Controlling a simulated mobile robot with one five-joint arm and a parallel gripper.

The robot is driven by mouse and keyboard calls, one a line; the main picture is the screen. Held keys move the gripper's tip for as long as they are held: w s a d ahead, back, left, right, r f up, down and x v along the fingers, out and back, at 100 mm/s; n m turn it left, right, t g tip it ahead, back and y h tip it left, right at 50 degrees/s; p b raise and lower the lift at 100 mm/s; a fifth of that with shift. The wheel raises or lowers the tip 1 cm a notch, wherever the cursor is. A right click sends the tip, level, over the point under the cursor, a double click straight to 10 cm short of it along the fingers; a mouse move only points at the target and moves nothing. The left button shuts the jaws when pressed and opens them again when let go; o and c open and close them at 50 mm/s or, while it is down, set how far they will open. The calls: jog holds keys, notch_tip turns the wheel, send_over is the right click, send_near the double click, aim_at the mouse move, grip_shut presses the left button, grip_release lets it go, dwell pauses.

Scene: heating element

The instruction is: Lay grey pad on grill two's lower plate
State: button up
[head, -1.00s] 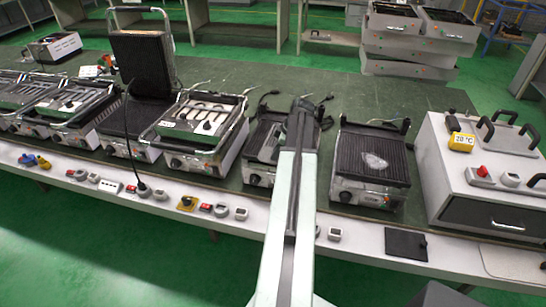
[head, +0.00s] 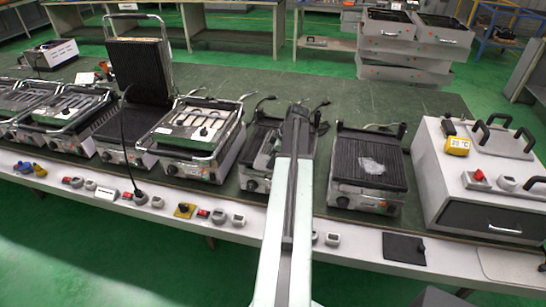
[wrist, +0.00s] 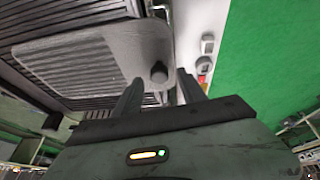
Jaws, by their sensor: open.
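The grey pad (wrist: 95,62) is a flat light-grey plate with a dark round knob (wrist: 158,73). In the wrist view it lies over the dark ribbed lower plate (wrist: 75,98) of a grill. My gripper (wrist: 160,77) is open, its two fingers apart, with the knob showing between and just beyond the tips. I cannot tell whether they touch it. In the head view my arm covers much of this grill (head: 254,160), and a grey patch of the pad shows just left of the arm. No grill number is readable.
An open ribbed grill (head: 345,180) with a pale patch stands to the right, beside a white box (head: 480,200) with handles. Several grills stand left, one with its lid raised (head: 138,70). A dark flat plate (head: 403,248) and several switches line the front edge.

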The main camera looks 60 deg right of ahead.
jog(key=p+v, duration=0.9)
jog(key=v, duration=0.2)
jog(key=shift+r, duration=0.15)
jog(key=w+a+m+g, duration=0.1)
jog(key=w+a, duration=0.5)
jog(key=a, duration=0.3)
jog(key=w+a+f+g, duration=0.1)
jog(key=w+a, duration=0.5)
jog(key=a, duration=0.4)
jog(key=w+a+m+g, duration=0.1)
jog(key=w+a, duration=0.6)
jog(key=a, duration=0.2)
jog(key=a+m+g, duration=0.1)
jog(key=a+m, duration=0.1)
jog(key=a, duration=2.8)
jog(key=shift+w+a+f+g+h, duration=0.3)
jog(key=shift+w+f+h, duration=0.1)
jog(key=shift+f, duration=0.05)
